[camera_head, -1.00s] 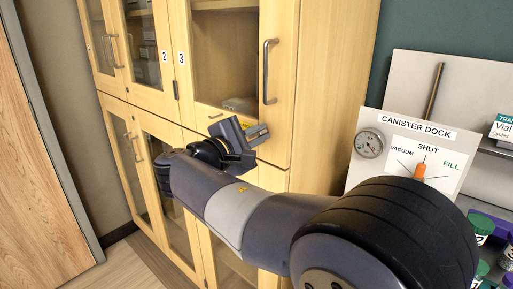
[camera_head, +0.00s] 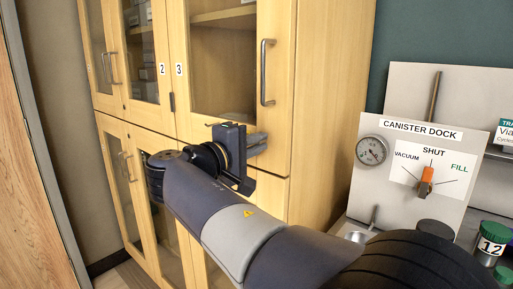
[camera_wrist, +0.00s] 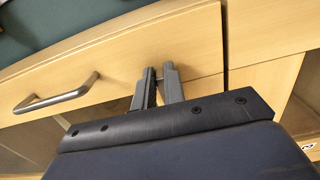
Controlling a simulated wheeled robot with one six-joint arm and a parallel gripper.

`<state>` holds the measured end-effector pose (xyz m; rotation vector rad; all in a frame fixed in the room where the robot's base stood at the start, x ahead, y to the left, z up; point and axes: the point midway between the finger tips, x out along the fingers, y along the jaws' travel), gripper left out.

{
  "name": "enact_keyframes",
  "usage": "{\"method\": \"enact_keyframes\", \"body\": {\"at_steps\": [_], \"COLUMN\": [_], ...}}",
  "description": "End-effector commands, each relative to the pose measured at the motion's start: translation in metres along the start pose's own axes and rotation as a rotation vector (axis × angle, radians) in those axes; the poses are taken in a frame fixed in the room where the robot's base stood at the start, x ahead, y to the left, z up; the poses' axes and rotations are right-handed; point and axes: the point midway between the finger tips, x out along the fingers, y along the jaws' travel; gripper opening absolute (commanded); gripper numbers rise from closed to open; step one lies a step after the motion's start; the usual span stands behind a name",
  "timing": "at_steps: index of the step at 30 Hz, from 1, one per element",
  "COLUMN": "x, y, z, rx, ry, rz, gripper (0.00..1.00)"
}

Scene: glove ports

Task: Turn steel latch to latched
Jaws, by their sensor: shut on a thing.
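My gripper (camera_head: 262,142) is at the lower rail of the pale wood cabinet door marked 3 (camera_head: 280,60), below its bar handle. In the wrist view my gripper (camera_wrist: 160,72) has its two grey fingers close together against the wood, with a narrow gap between them. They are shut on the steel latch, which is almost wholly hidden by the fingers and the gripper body. A small thin bar (camera_head: 211,124) shows on the door just left of and above the gripper; I cannot tell whether it is part of the latch. The latch's angle cannot be read.
The door's bar handle (camera_head: 266,72) stands out above my gripper; it also shows in the wrist view (camera_wrist: 55,96). A canister dock panel (camera_head: 400,195) with a gauge and an orange knob (camera_head: 426,181) stands at the right. A green-capped canister (camera_head: 491,238) is below it.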

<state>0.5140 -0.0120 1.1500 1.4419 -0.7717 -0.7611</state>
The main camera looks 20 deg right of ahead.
Motion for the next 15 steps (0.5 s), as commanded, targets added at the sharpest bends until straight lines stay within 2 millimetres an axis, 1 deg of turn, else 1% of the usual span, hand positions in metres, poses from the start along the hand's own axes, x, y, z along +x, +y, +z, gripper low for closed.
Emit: {"method": "enact_keyframes", "body": {"at_steps": [11, 12, 15], "x": [0.0000, 0.0000, 0.0000], "y": [-0.0011, -0.0012, -0.0011], "z": [0.0001, 0.0001, 0.0001], "rx": [0.004, 0.004, 0.003], "ry": [-0.001, -0.001, -0.001], "rz": [-0.003, -0.003, -0.002], "gripper": [0.00, 0.13, 0.22]}}
